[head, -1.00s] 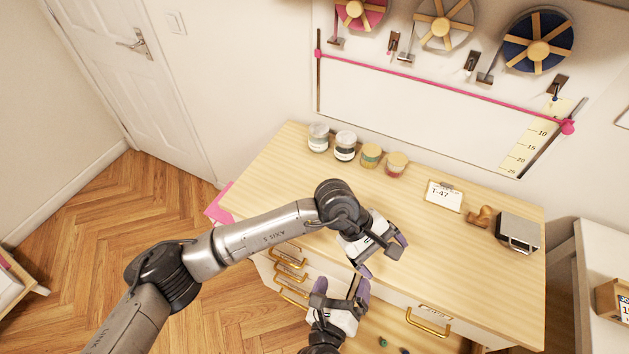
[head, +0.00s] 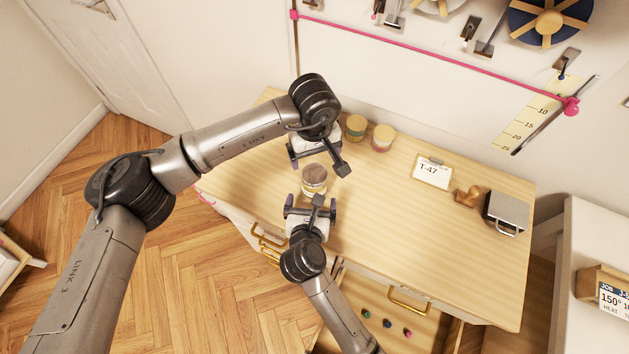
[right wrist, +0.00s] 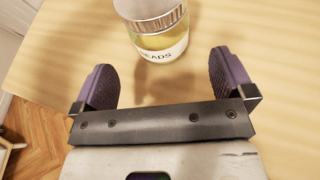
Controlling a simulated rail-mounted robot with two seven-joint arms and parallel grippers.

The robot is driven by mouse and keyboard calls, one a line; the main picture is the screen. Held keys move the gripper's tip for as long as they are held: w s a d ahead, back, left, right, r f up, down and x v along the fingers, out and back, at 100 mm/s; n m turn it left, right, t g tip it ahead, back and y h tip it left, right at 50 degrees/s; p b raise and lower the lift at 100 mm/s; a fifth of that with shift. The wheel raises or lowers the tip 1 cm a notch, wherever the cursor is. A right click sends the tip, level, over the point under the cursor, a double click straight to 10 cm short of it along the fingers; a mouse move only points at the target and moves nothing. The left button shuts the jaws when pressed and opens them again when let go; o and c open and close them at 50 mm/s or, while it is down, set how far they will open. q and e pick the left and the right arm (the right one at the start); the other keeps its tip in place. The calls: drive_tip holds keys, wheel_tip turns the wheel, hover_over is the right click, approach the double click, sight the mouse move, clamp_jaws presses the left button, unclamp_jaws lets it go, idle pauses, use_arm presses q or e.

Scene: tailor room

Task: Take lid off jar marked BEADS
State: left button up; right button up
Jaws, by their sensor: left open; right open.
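The jar marked BEADS (right wrist: 160,45) stands upright in the right wrist view, with a silver lid (right wrist: 152,8) cut off by the top edge. In the head view the jar (head: 314,184) stands on the wooden worktop between my grippers, lid on. My right gripper (head: 311,203) is open on its near side; its purple pads point at the jar and are apart from it. My left gripper (head: 315,156) is open just behind and above the jar, partly hidden by its own wrist. I cannot tell whether it touches the lid.
Two jars (head: 355,127) (head: 382,138) stand at the back of the worktop (head: 400,220). A T-47 card (head: 432,172), a brown stamp-like object (head: 467,196) and a metal box (head: 507,212) are at the right. An open drawer (head: 375,335) below holds small coloured items.

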sight(315, 173)
drive_tip(key=shift+x, duration=3.6)
drive_tip(key=shift+c, duration=0.3)
drive_tip(key=c, duration=1.5)
use_arm(q)
drive_tip(key=shift+d+m, duration=0.1)
drive_tip(key=shift+m, duration=0.9)
use_arm(e)
drive_tip(key=shift+c, duration=1.1)
use_arm(q)
drive_tip(key=shift+m, duration=0.8)
drive_tip(key=shift+f+m, duration=0.4)
drive_tip(key=shift+f, duration=3.65)
